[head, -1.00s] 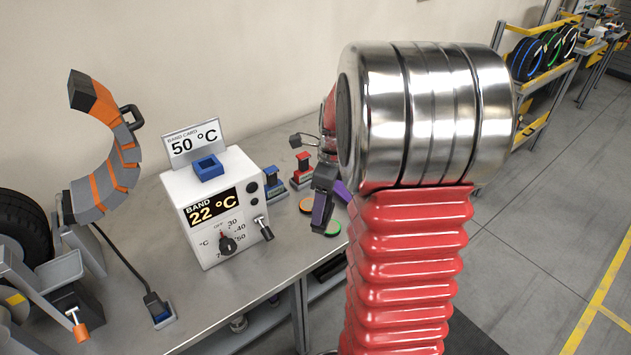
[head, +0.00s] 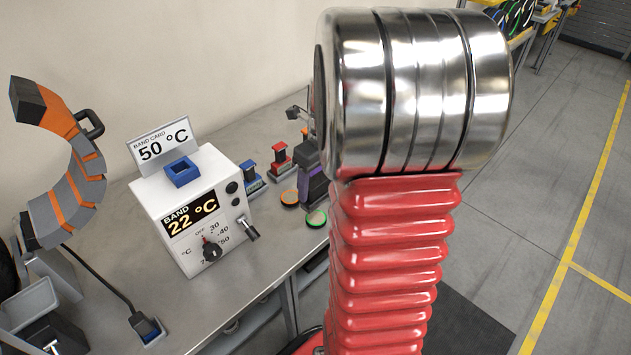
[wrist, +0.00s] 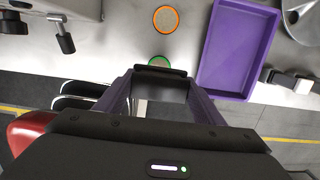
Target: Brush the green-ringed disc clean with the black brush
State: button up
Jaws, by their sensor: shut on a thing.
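The green-ringed disc (head: 316,218) lies on the grey bench near its front edge. In the wrist view its green ring (wrist: 158,61) is partly hidden behind the black brush (wrist: 160,72). My gripper (wrist: 160,80) is shut on the brush, a dark bar across its fingertips. In the head view my gripper (head: 313,185) is partly behind my red arm, just above and behind the green-ringed disc. I cannot tell whether the bristles touch the disc. The orange-ringed disc (head: 290,198) lies just left of it.
A white control box (head: 195,210) reading 22 °C stands on the bench left of the discs. Blue (head: 250,177) and red (head: 281,160) handled tools stand behind them. The wrist view shows a purple tray (wrist: 237,93) right of the discs. An orange-grey clamp band (head: 75,190) is at far left.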

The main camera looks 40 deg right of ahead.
aim_at(316, 201)
jog(key=shift+f, duration=2.9)
jog(key=shift+f, duration=0.45)
jog(key=shift+d, duration=0.55)
jog(key=shift+d, duration=0.25)
jog(key=shift+a, duration=0.1)
dwell(0.5)
jog(key=shift+a, duration=0.3)
jog(key=shift+a, duration=0.15)
jog(key=shift+a, duration=0.3)
